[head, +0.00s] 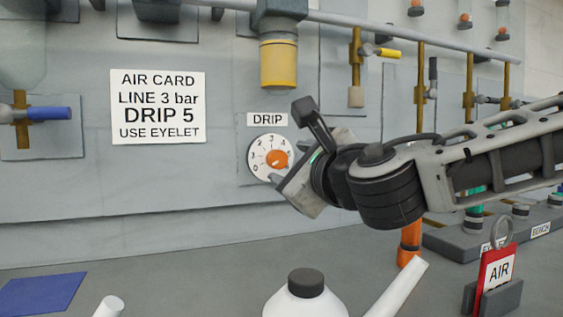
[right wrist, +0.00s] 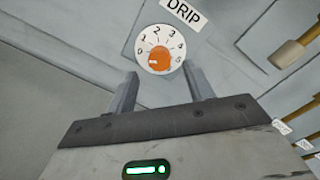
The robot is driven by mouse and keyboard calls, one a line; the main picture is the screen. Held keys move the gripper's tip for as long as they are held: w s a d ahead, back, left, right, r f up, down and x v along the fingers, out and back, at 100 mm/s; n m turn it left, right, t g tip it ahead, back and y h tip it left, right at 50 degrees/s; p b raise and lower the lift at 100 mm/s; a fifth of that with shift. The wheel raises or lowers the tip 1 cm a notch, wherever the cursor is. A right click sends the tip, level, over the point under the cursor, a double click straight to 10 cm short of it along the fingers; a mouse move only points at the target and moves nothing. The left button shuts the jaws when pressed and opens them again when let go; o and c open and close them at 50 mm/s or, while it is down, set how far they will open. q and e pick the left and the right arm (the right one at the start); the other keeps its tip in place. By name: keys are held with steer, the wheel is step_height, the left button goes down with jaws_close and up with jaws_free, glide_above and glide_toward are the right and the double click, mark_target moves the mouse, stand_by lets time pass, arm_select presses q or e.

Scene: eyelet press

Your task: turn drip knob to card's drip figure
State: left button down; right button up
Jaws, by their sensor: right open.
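The drip knob (head: 278,159) is orange and sits on a white numbered dial (head: 256,152) under a DRIP label on the grey panel. In the right wrist view the knob (right wrist: 160,62) has a pale mark on its left side, toward the 0 end of the dial. The card (head: 157,107) on the panel reads LINE 3 bar, DRIP 5, USE EYELET. My right gripper (head: 293,168) is just in front of the dial at its right. In the right wrist view its open fingers (right wrist: 160,80) stand either side below the knob, empty. My left gripper is out of view.
A yellow cylinder (head: 279,64) hangs above the DRIP label. A blue-handled valve (head: 45,114) is at far left. A red AIR tag (head: 494,278) stands in a holder at lower right. A blue mat (head: 40,294) lies at lower left.

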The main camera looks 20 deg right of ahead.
mark_target(280, 159)
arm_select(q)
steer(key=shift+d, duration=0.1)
arm_select(e)
steer(key=w, duration=0.4)
steer(key=shift+w+a, duration=0.2)
steer(key=shift+w, duration=0.2)
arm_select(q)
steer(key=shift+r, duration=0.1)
arm_select(e)
steer(key=c, duration=1)
steer(key=shift+o, duration=0.2)
